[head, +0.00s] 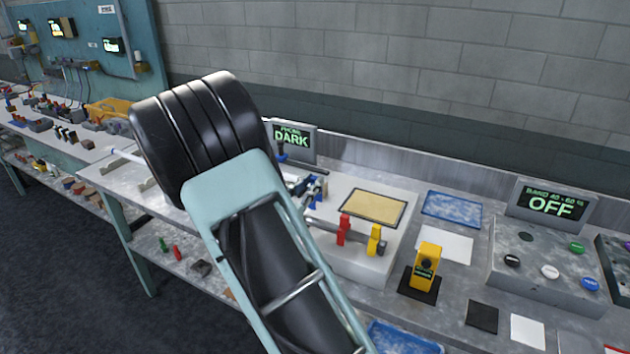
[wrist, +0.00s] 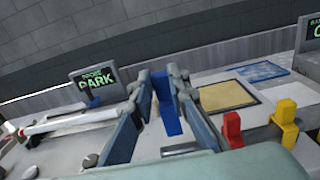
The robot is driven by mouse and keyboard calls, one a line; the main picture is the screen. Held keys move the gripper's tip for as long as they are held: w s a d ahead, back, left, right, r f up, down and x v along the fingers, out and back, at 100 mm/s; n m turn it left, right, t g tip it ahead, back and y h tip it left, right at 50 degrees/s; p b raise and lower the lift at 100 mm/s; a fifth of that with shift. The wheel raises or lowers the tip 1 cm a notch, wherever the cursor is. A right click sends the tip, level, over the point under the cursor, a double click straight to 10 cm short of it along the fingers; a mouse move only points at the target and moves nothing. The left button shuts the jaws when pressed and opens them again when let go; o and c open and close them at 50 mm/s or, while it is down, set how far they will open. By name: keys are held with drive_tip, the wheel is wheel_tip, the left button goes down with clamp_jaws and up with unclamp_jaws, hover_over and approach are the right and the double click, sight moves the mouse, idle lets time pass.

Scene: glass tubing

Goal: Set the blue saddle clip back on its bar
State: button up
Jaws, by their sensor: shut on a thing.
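The blue saddle clip (wrist: 168,112) is between the two fingers of my gripper (wrist: 162,82) in the wrist view. My gripper is shut on it and holds it upright. In the head view my gripper (head: 308,186) is partly hidden behind my arm, with a bit of blue showing at its fingers. The grey bar (head: 358,235) runs along the front of a pale block and carries a red clip (head: 343,229) and a yellow clip (head: 375,240). The red clip (wrist: 232,129) and yellow clip (wrist: 284,118) stand to the right of my gripper in the wrist view. I cannot tell whether the blue clip touches the bar.
A tan pad (head: 374,207) lies on the pale block behind the bar.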

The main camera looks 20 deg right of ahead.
drive_tip(key=shift+f+b, duration=3.25)
drive_tip(key=shift+f, duration=1.05)
drive_tip(key=o, duration=0.9)
drive_tip(key=v, duration=1.2)
drive_tip(key=shift+r+p, duration=2.55)
drive_tip(key=shift+r, duration=0.5)
